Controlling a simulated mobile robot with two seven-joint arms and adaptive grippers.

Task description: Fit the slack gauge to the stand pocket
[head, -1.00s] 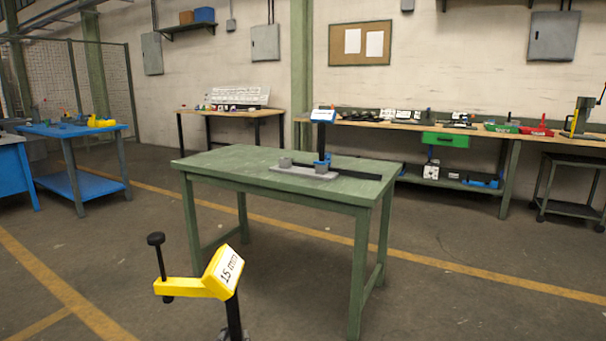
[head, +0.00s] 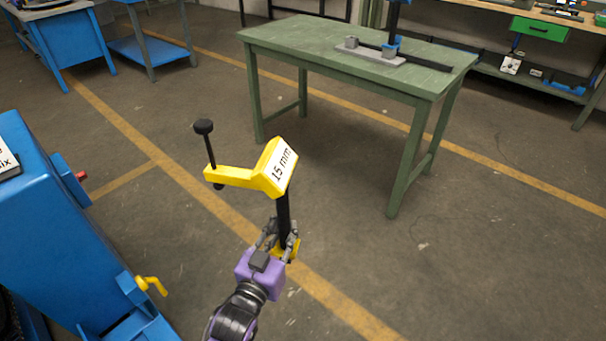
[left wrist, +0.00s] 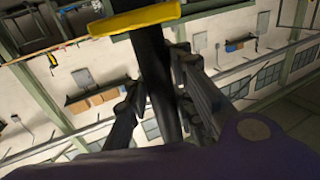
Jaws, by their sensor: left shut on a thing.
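The slack gauge (head: 263,173) has a yellow head marked "15 mm", a side arm with a thin black plunger and a black post below. My left gripper (head: 284,240) is shut on the lower post and holds the gauge roughly upright in the air, in front of the green table and apart from it. In the left wrist view the gauge's black post (left wrist: 152,75) runs between the fingers under a yellow part. On the table, a grey base plate (head: 370,57) carries a dark upright with a blue part (head: 393,43) at its foot. I cannot make out a pocket there. My right gripper is not in view.
The green table (head: 300,37) stands at the upper right, with a long dark bar (head: 430,61) on it. A blue machine (head: 60,240) with a yellow handle fills the lower left. A blue bench (head: 70,40) is at the upper left. The floor between is clear.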

